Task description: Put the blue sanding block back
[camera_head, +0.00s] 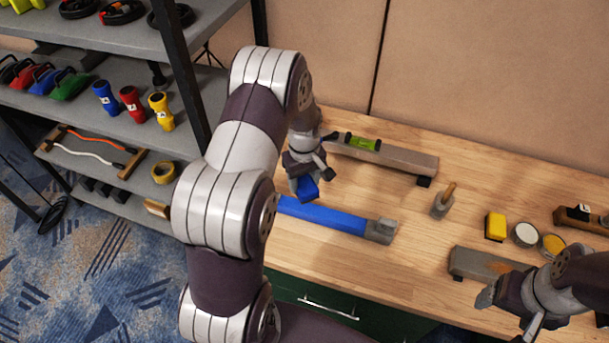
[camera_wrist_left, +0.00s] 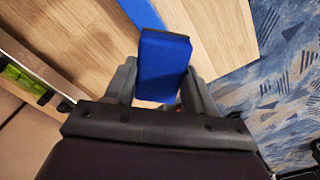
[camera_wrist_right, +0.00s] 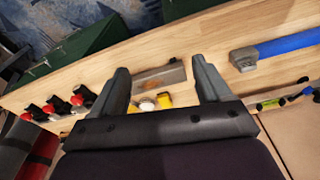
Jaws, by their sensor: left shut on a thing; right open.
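The blue sanding block (camera_head: 307,189) is held in my left gripper (camera_head: 305,178), above the left part of the wooden workbench. In the left wrist view the block (camera_wrist_left: 163,66) sits between the two fingers of my left gripper (camera_wrist_left: 163,88). A long blue bar with a grey end (camera_head: 330,216) lies on the bench just below and to the right of it. My right gripper (camera_head: 512,316) is over the right front of the bench. In the right wrist view its fingers (camera_wrist_right: 160,84) are apart with nothing between them.
A grey rail (camera_head: 385,158) with a green level (camera_head: 363,142) lies at the back of the bench. A brush (camera_head: 443,203), yellow block (camera_head: 496,227), round tins (camera_head: 524,235) and a grey slab (camera_head: 485,264) are to the right.

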